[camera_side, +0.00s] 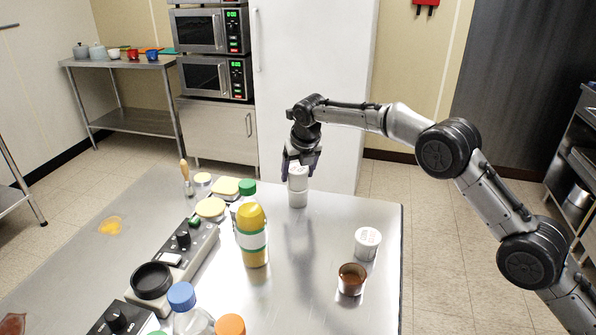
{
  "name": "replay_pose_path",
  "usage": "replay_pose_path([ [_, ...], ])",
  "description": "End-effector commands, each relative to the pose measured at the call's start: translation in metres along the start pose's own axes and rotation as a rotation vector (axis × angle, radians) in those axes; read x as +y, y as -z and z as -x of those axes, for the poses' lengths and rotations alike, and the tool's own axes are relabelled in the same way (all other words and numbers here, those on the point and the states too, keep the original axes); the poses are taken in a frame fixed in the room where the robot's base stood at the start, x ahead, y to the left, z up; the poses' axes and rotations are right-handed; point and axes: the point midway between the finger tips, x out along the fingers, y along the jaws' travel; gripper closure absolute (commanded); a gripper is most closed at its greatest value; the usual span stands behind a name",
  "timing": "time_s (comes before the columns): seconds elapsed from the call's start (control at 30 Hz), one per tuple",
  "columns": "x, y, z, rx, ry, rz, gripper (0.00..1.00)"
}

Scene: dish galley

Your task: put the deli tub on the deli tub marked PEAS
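A white deli tub (298,180) is between the fingers of my gripper (300,167), at the far side of the steel table. My gripper points down and appears shut on this tub. Directly below is a second white deli tub (298,198), upright on the table. The upper tub looks lined up over it and touching or nearly touching; I cannot tell which. A third white tub (367,244) with reddish lettering on its lid stands nearer, to the right. The lettering is too small to read, so I cannot tell which tub is marked PEAS.
A brown-topped tub (351,279) stands at the front right. Rolls or buns (211,208) lie behind the scale. The table is clear between the stacked tubs and the right edge.

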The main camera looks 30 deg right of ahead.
Motion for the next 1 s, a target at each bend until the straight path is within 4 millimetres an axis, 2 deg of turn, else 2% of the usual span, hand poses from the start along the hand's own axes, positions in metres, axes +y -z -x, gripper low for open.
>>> replay_pose_path([
  [0.03, 0.000, 0.000, 0.000, 0.000, 0.000, 0.000, 0.16],
  [0.13, 0.000, 0.000, 0.000, 0.000, 0.000, 0.000, 0.00],
  [0.47, 0.000, -0.002, 0.005, 0.000, 0.000, 0.000, 0.00],
  [0.57, 0.001, -0.002, 0.018, -0.002, -0.001, 0.000, 0.00],
  [1.0, 0.001, -0.002, 0.102, -0.001, -0.002, 0.001, 0.00],
])
